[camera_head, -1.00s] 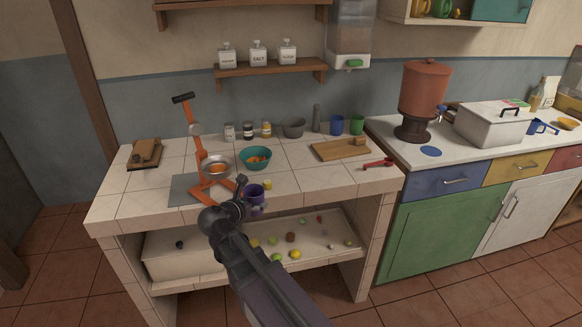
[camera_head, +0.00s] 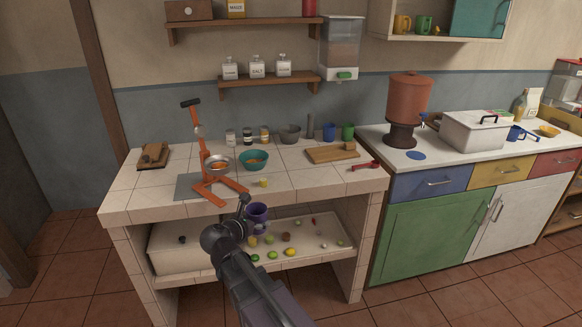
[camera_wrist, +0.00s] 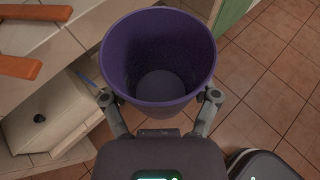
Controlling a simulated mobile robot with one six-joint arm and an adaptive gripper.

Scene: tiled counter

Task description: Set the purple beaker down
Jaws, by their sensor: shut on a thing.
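The purple beaker (camera_head: 257,213) is held upright by my gripper (camera_head: 244,208), in front of the tiled counter's front edge in the head view. In the wrist view the beaker (camera_wrist: 158,60) is seen from above, its inside looking empty. The two fingers of my gripper (camera_wrist: 160,108) are closed on either side of its wall. The beaker hangs clear of the tiled counter (camera_head: 330,180), over the floor in the wrist view. My arm hides part of the shelf below.
A teal bowl (camera_head: 254,160) and a cutting board (camera_head: 333,154) sit farther back. A lower shelf (camera_head: 335,240) holds several small fruits.

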